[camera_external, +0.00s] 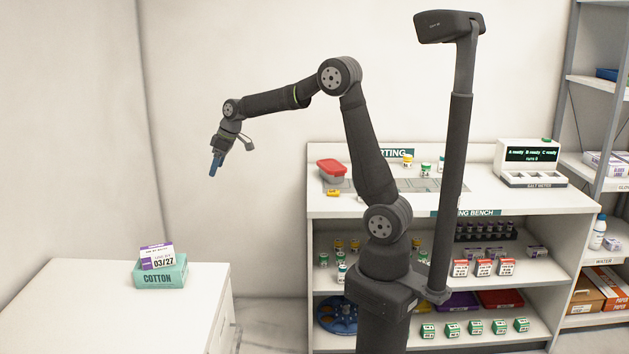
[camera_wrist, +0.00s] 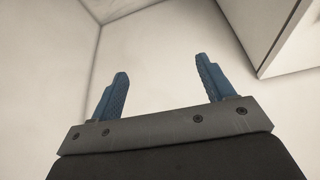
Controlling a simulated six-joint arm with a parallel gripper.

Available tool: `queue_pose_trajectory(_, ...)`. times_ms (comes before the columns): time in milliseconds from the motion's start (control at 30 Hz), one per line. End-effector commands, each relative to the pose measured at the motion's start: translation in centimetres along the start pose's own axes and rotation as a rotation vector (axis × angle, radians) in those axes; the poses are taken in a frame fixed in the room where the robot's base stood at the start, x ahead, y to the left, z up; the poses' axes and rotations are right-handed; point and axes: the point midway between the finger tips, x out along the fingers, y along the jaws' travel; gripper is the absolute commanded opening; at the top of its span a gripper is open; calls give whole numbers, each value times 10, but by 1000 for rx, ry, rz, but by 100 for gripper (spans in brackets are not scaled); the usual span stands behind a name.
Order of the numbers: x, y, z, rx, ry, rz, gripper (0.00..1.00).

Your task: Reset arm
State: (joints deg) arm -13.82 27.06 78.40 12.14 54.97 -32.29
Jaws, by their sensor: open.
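My arm reaches out to the left in the external view, with my gripper (camera_external: 216,165) in the air, fingers pointing down. It is well above and to the right of the white cabinet at the lower left, touching nothing. In the wrist view my gripper (camera_wrist: 163,85) shows two blue fingers spread wide apart with nothing between them.
The sorting bench (camera_external: 450,202) holds a red-lidded container (camera_external: 331,171), several jars and a salt meter (camera_external: 530,165). Shelving (camera_external: 590,85) stands at right.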

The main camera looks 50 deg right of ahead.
Motion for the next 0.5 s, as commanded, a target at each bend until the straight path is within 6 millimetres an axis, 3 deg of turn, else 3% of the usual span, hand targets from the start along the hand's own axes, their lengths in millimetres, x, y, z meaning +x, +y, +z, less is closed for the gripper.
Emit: queue_pose_trajectory(500, -8, 97, 41, 139, -1, 57, 74)
